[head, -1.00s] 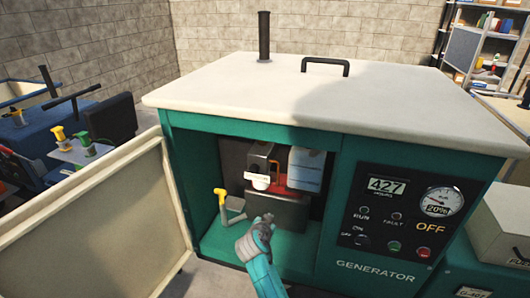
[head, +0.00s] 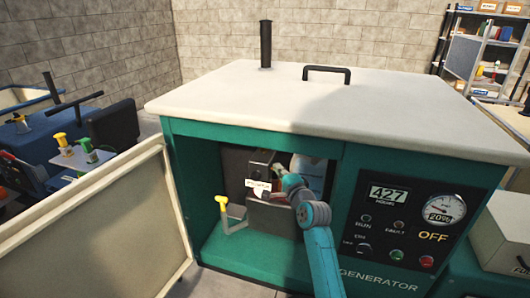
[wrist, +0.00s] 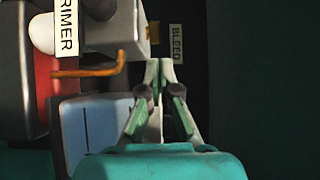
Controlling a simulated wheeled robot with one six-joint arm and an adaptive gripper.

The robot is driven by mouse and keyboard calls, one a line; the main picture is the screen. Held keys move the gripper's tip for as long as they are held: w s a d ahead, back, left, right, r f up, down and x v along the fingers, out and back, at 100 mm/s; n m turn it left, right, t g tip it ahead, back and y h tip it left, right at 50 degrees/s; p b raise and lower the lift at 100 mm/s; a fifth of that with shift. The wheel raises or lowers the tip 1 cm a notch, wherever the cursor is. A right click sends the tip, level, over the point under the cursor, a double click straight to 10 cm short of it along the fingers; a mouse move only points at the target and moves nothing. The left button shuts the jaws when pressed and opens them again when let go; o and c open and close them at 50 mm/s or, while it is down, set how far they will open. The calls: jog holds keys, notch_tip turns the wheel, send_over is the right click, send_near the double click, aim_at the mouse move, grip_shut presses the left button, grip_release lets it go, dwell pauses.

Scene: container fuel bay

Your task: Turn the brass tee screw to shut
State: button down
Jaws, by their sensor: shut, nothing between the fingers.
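A small brass piece (wrist: 153,34), which may be the tee screw, shows beside the BLEED label (wrist: 177,43) in the wrist view. It juts from the side of a dark housing, and its tee shape cannot be made out. My gripper (wrist: 160,68) is shut and empty, with its fingertips just below the brass piece and apart from it in the picture. In the head view my gripper (head: 280,178) is inside the open generator bay, and the brass piece cannot be made out there.
A bent copper-coloured rod (wrist: 95,72) lies left of my fingertips, below the PRIMER label (wrist: 67,27). A blue-white container (wrist: 90,125) is close on the left. A yellow-handled lever (head: 222,203) stands at the bay's left. The open door (head: 95,225) is further left.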

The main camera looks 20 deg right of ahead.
aim_at(264, 157)
jog(key=w, duration=1.3)
jog(key=shift+a, duration=0.15)
jog(key=shift+w+a, duration=0.1)
jog(key=shift+w+a+r, duration=0.15)
jog(key=shift+w+r, duration=0.05)
jog(key=shift+r, duration=0.15)
dwell(0.4)
jog(key=shift+w+a, duration=0.35)
jog(key=shift+w, duration=0.05)
jog(key=shift+w, duration=0.25)
dwell(0.7)
